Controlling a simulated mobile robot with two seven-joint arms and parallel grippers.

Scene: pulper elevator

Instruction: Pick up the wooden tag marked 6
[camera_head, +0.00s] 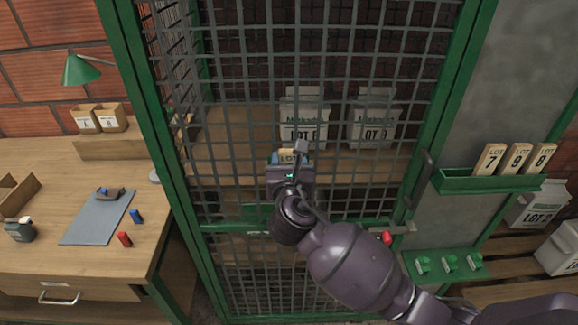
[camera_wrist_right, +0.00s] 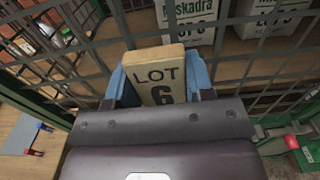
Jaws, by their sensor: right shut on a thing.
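The wooden tag marked LOT 6 (camera_wrist_right: 158,75) is held upright between the blue fingers of my right gripper (camera_wrist_right: 158,88) in the right wrist view. In the head view the tag's top (camera_head: 287,156) shows just beyond my right gripper (camera_head: 289,162), in front of the green-framed mesh cage. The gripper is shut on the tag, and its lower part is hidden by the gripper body. My left gripper is not in view.
A green rack (camera_head: 492,181) at right holds tags 7, 9 and 8. Behind the mesh (camera_head: 235,90), cartons LOT 6 (camera_head: 303,120) and LOT 9 (camera_head: 373,122) stand on a shelf. A wooden desk (camera_head: 60,270) is at left. A red knob (camera_head: 387,238) sits by the cage's lower right.

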